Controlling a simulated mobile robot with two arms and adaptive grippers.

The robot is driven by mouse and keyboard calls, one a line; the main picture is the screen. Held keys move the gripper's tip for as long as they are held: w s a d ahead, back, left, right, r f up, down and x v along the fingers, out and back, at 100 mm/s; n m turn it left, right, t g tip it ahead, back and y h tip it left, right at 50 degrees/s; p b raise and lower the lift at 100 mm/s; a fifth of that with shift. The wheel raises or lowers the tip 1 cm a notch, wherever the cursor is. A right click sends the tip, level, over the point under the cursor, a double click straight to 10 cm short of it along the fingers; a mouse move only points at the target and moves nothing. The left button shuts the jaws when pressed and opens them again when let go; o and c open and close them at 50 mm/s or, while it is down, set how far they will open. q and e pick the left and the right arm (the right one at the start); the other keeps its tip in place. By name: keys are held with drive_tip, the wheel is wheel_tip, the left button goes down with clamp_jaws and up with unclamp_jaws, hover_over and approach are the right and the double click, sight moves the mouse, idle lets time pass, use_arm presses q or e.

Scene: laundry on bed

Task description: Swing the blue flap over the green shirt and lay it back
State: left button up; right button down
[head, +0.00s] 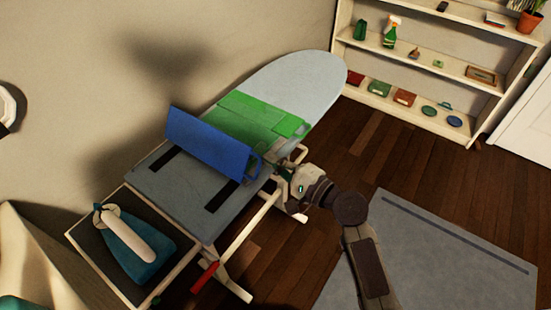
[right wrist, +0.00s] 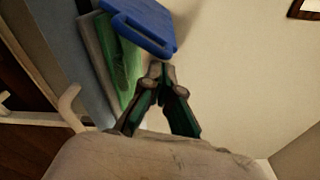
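The blue flap (head: 210,147) stands raised and tilted on the grey ironing board, its long side running across the board. The green shirt (head: 262,113) lies flat and folded behind the flap, partly hidden by it. My right gripper (head: 280,168) is at the flap's right end, beside the board's near edge. In the right wrist view my right gripper (right wrist: 161,69) has its fingertips together, just below the edge of the blue flap (right wrist: 145,22); I cannot tell whether they touch it. The green shirt (right wrist: 122,60) shows left of the fingers. My left gripper is out of view.
The ironing board (head: 315,80) extends to the back right. An iron (head: 125,234) rests on a dark stand (head: 90,237) at its front left. A shelf (head: 425,73) with several items stands at the back right. A grey rug (head: 430,255) covers the floor at right.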

drive_tip(key=shift+s+a+r+n+b, duration=0.2)
drive_tip(key=shift+s+n+b, duration=0.15)
drive_tip(key=shift+n, duration=0.15)
drive_tip(key=s+a+n+y+b, duration=0.1)
drive_tip(key=s+a+n+b, duration=0.45)
drive_tip(key=n, duration=0.55)
drive_tip(key=s+a+f+n+g+y+b, duration=0.1)
drive_tip(key=s+f+n, duration=0.4)
drive_tip(key=n, duration=0.9)
drive_tip(key=shift+a+f+n+y+b, duration=0.3)
drive_tip(key=shift+a+f+y+b, duration=0.3)
drive_tip(key=shift+f, duration=0.95)
